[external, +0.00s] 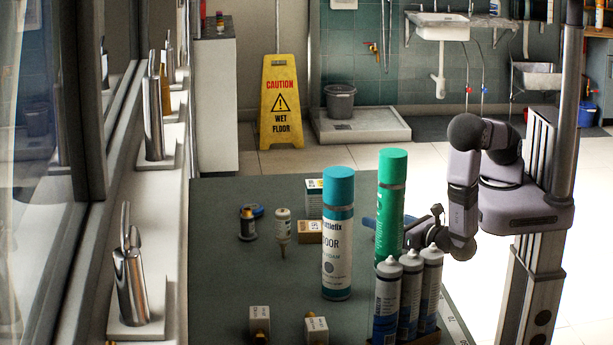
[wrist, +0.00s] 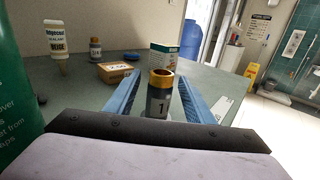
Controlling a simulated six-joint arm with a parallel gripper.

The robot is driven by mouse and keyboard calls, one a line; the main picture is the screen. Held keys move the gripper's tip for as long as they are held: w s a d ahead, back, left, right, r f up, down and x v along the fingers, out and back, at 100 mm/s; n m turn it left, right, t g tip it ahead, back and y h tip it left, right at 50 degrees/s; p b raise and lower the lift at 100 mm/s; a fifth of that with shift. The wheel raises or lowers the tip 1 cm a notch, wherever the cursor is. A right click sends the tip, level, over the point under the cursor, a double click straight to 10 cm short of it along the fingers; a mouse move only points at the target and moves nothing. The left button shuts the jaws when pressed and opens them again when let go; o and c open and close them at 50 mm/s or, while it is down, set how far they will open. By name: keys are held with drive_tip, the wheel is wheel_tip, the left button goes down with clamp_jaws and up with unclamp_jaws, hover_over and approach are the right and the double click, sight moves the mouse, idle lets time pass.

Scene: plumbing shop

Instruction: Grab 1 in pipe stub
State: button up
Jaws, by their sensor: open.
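The 1 in pipe stub (wrist: 158,104) stands upright in the wrist view, a dark grey cylinder with a brass-coloured top and a "1" on its side. My gripper (wrist: 156,78) is open, with one blue finger on each side of the stub. I cannot tell whether either finger touches it. In the external view my gripper (external: 372,223) is low over the bench, partly behind a green can (external: 391,200). The stub is hidden there.
The green can also stands close at left in the wrist view (wrist: 14,110). A blue-capped can (external: 338,245) and several sealant cartridges (external: 387,300) stand nearby. A smaller stub (external: 248,224), sealant bottle (external: 283,228) and cardboard box (external: 310,231) are across the bench (external: 225,290).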

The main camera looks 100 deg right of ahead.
drive_tip(key=shift+p+x, duration=0.65)
drive_tip(key=shift+x, duration=1.25)
clamp_jaws()
